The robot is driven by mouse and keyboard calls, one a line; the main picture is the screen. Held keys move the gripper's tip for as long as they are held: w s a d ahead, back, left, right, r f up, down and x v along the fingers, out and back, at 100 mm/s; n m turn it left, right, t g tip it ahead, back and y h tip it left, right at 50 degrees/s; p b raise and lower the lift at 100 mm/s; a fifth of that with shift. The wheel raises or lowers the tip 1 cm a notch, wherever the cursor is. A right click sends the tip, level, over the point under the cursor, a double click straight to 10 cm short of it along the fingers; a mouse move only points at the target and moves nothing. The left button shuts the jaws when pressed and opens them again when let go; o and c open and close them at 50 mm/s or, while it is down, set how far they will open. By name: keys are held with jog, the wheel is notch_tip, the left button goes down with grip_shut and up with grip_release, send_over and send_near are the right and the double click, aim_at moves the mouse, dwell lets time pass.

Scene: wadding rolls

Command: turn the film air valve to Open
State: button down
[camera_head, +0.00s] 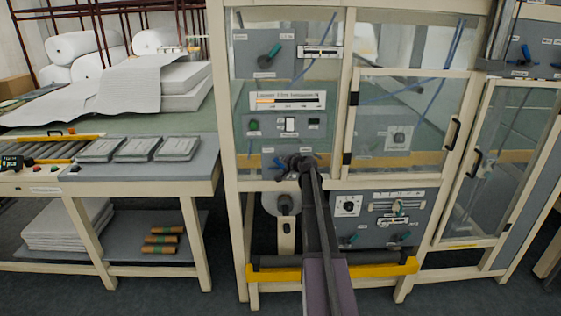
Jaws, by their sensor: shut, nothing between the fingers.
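My arm reaches up from the bottom centre to the machine front, and my gripper (299,163) is at the strip below the middle control panel. The gripper is shut, with nothing seen in it. A small blue lever (279,164) shows just left of the gripper; whether they touch I cannot tell. A larger valve with a green handle (273,51) is on the upper grey panel, its handle tilted up to the right. The labels are too small to read, so I cannot tell which is the film air valve. My gripper and arm hide part of the strip.
The middle panel has a lit display (288,99) and buttons. A lower right panel (380,218) carries a dial and several green handles. A yellow bar (380,269) crosses low in front. Glazed doors (410,120) stand right; a table (190,185) with grey pads stands left.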

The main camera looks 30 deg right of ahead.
dwell(0.8)
jog(key=shift+d, duration=0.1)
jog(key=d+r+p+v, duration=0.1)
jog(key=p+v, duration=0.5)
jog(key=v, duration=0.6)
jog(key=shift+d+r, duration=0.4)
jog(key=shift+r, duration=0.2)
jog(key=shift+s, duration=0.1)
